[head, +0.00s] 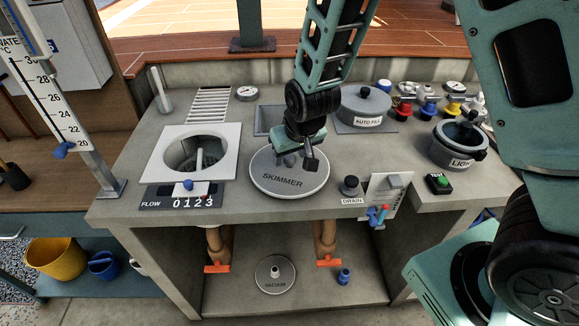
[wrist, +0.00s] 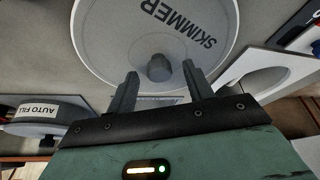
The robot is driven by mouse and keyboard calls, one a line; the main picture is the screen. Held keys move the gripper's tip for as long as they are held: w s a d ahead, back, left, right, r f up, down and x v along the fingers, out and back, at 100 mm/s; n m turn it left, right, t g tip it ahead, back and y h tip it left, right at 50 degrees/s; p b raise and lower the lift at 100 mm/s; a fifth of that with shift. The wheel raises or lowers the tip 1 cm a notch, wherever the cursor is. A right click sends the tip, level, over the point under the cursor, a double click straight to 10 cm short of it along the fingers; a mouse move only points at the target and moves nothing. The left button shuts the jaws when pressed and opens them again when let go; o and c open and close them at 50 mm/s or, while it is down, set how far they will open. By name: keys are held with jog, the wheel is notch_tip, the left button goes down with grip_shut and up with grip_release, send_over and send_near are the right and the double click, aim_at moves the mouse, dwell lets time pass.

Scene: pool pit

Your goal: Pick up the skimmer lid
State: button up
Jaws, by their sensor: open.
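The skimmer lid (head: 288,180) is a round pale grey disc marked SKIMMER, lying on the grey counter. In the wrist view the lid (wrist: 125,38) fills the top middle, with its dark round knob (wrist: 159,68) showing just beyond and between my fingertips. My gripper (head: 303,163) is over the lid in the head view and partly covers its upper part, hiding the knob there. In the wrist view my gripper (wrist: 160,82) has its two fingers apart with nothing between them. I cannot tell the exact height of the fingers above the lid.
Left of the lid is a square white frame (head: 230,140) around a round opening. The AUTO FILL pot (head: 365,104) stands behind right, with several coloured valves beyond. The DRAIN knob (head: 350,186) and a small lever panel (head: 392,187) sit right of the lid.

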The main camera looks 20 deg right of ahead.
aim_at(290, 158)
jog(key=shift+w+f, duration=0.15)
jog(key=shift+f, duration=0.05)
grip_shut()
jog(key=shift+r, duration=0.1)
notch_tip(290, 158, up, 10)
dwell(0.5)
